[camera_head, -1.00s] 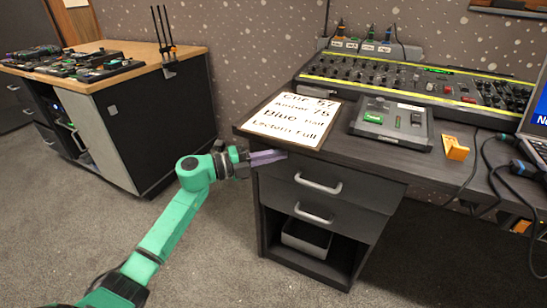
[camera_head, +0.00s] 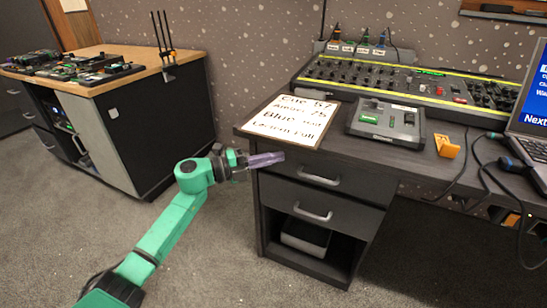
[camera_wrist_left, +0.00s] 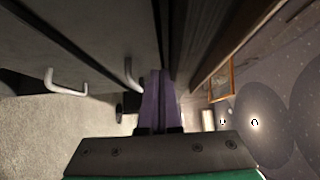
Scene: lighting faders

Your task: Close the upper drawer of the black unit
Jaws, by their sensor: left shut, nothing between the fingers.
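The black unit (camera_head: 262,225) stands under the left end of the desk. Its upper drawer (camera_head: 352,184) has a silver bar handle (camera_head: 318,177) and looks flush or nearly flush; a small gap cannot be ruled out. The lower drawer (camera_head: 345,214) sits below it with its own handle (camera_head: 312,212). My left gripper (camera_head: 266,160) is shut and empty, its purple fingers at the upper left corner of the upper drawer's front; contact cannot be told. In the left wrist view the fingers (camera_wrist_left: 159,102) point along the drawer fronts, near the upper handle (camera_wrist_left: 131,76). My right gripper is out of view.
A cue card (camera_head: 292,118), a small panel (camera_head: 386,122), an orange object (camera_head: 446,147), a mixing console (camera_head: 400,82) and a laptop (camera_head: 535,120) are on the desk. A bin (camera_head: 305,237) sits in the unit's open shelf. The carpet in front is clear.

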